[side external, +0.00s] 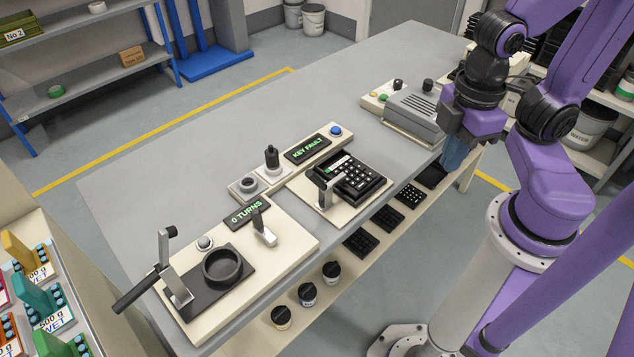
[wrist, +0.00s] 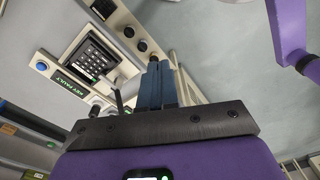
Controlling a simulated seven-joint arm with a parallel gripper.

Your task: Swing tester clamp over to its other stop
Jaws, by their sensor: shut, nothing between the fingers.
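The tester clamp (side external: 324,192) is a small grey metal upright with a short arm at its top. It stands at the left front of the black keypad (side external: 362,182), on a cream base plate (side external: 312,215). Its top reaches toward the keypad's left edge; I cannot tell whether it touches. The keypad also shows in the wrist view (wrist: 92,56), where the clamp is hard to make out. My gripper (side external: 453,158) is shut and empty, with blue fingers pointing down, near the bench's right front edge and well right of the clamp. Its fingers also show in the wrist view (wrist: 159,66).
A display reading KEY FAULT (side external: 307,149) and a blue button (side external: 336,130) sit behind the keypad. A grey machine (side external: 415,112) stands near my gripper. A lever press (side external: 172,280) is at the left. Black keypads (side external: 386,218) lie on a lower shelf.

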